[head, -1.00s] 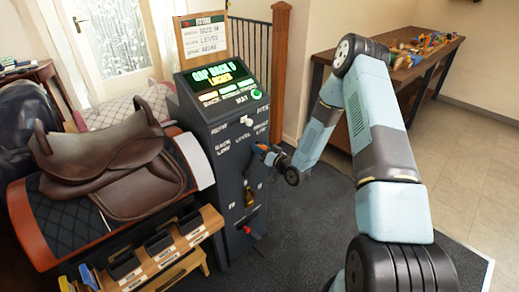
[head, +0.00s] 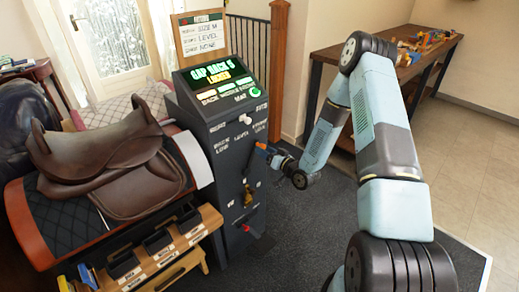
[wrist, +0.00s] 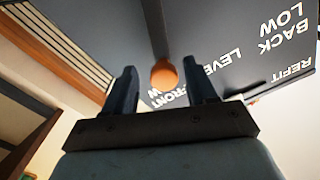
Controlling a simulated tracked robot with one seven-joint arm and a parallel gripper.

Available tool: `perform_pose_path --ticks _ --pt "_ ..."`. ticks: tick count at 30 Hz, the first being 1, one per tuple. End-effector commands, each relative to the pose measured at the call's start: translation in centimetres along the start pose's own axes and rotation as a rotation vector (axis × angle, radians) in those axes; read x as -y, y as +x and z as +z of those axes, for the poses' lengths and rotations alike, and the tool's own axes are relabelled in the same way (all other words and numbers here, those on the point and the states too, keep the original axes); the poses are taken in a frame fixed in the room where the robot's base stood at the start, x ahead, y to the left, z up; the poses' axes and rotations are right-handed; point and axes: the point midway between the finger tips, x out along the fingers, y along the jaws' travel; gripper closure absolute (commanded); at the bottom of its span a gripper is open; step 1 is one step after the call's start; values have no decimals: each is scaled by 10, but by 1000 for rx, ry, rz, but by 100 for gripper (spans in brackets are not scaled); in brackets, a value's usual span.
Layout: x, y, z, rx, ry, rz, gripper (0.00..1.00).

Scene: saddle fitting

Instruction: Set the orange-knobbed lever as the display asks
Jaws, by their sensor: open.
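The display (head: 218,76) on the dark cabinet is lit and appears to read "GAP BACK 5" and "LOCKED", in small blurred letters. The orange knob (head: 262,146) of the lever shows at the cabinet's right edge, beside my gripper (head: 270,151). In the wrist view the orange knob (wrist: 164,74) sits between the two fingertips of my gripper (wrist: 161,68), with clear space on both sides. The fingers are open. The labels "BACK LOW", "LEVEL" and a partly hidden "FRONT" are on the panel (wrist: 225,35) behind. The lever's stem is mostly hidden.
A white knob (head: 246,119) is higher on the cabinet and a red knob (head: 245,228) is low on it. A brown saddle (head: 110,160) on a stand is close at left. A wooden rack of bins (head: 150,262) stands in front. A workbench (head: 400,62) is at back right.

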Motion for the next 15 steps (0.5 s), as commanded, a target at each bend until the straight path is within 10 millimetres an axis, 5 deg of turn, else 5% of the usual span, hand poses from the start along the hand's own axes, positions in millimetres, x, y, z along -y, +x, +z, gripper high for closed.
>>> perform_pose_path --ticks 15 --pt "-1 -90 1 1 2 3 44"
